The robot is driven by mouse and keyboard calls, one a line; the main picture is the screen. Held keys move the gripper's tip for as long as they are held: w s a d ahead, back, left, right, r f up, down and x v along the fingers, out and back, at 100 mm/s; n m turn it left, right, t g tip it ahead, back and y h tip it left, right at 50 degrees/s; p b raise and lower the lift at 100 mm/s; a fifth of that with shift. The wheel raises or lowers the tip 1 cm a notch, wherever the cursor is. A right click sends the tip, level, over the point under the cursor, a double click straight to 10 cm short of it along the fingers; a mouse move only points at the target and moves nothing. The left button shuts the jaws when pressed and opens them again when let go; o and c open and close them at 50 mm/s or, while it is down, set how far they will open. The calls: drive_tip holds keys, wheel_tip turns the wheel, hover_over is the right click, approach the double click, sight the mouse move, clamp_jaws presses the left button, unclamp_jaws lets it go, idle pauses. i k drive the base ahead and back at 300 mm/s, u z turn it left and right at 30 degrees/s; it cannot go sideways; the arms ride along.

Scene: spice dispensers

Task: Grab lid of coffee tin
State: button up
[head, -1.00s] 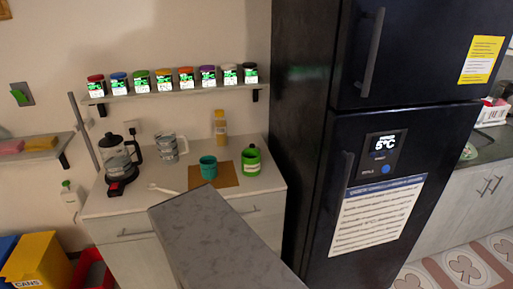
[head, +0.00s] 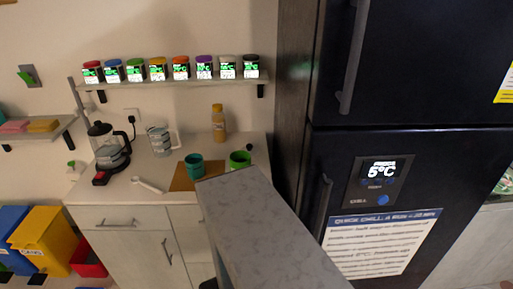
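A green container (head: 240,159) stands at the right end of the back counter, and its lower part is hidden behind a grey slab in the foreground. It may be the coffee tin, but I cannot read a label. A small dark round thing (head: 249,148) shows at its upper right; I cannot tell whether this is a lid. A teal cup (head: 194,165) stands to its left, near a brown mat (head: 181,181). My gripper is not recognisable in the head view.
The mottled grey slab (head: 255,235) fills the lower middle. A coffee maker (head: 109,149), a patterned mug (head: 159,139), a white scoop (head: 148,186) and a yellow-brown bottle (head: 218,124) stand or lie on the counter (head: 130,165). Spice jars line a shelf above. A dark fridge (head: 400,150) stands right.

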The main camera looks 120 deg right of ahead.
sight(253, 151)
drive_tip(key=u, duration=0.15)
drive_tip(key=k, duration=0.6)
drive_tip(key=z, duration=2.2)
drive_tip(key=i, duration=0.95)
drive_tip(key=z, duration=0.1)
drive_tip(key=k, duration=0.25)
